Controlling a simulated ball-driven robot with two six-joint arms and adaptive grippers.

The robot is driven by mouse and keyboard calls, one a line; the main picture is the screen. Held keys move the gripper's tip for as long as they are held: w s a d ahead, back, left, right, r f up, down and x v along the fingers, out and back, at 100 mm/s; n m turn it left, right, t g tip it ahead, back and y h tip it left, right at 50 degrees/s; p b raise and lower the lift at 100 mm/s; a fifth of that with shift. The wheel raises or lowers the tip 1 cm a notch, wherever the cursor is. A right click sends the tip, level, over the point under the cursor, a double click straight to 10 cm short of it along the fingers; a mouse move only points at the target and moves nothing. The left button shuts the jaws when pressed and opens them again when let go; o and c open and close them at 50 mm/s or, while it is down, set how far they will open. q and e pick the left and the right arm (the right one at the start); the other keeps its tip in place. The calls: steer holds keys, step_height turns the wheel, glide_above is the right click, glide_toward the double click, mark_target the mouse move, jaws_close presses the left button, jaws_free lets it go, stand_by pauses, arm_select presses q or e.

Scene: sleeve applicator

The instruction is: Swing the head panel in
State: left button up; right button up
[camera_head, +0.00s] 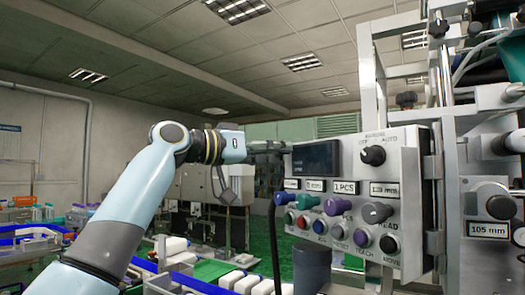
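The head panel (345,240) is a light grey control box with a dark screen, several coloured knobs and buttons, and labels such as "1 PCS" and "120 mm". It stands at right of centre, its face turned toward me and somewhat left. My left gripper (272,147) points right, with its dark fingers at the panel's upper left corner. The fingers show as one narrow dark shape, so I cannot tell whether they are open or touching the panel. My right gripper is not in view.
The applicator's metal frame (365,70) rises behind and right of the panel. A unit marked "105 mm" (490,229) is at the far right. A dark cable (273,250) hangs left of the panel. White packs (240,283) lie below on a green conveyor with blue rails.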

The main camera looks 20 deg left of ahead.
arm_select(q)
steer(key=b+v, duration=0.2)
steer(key=v, duration=1)
steer(key=shift+a, duration=0.35)
stand_by(0.4)
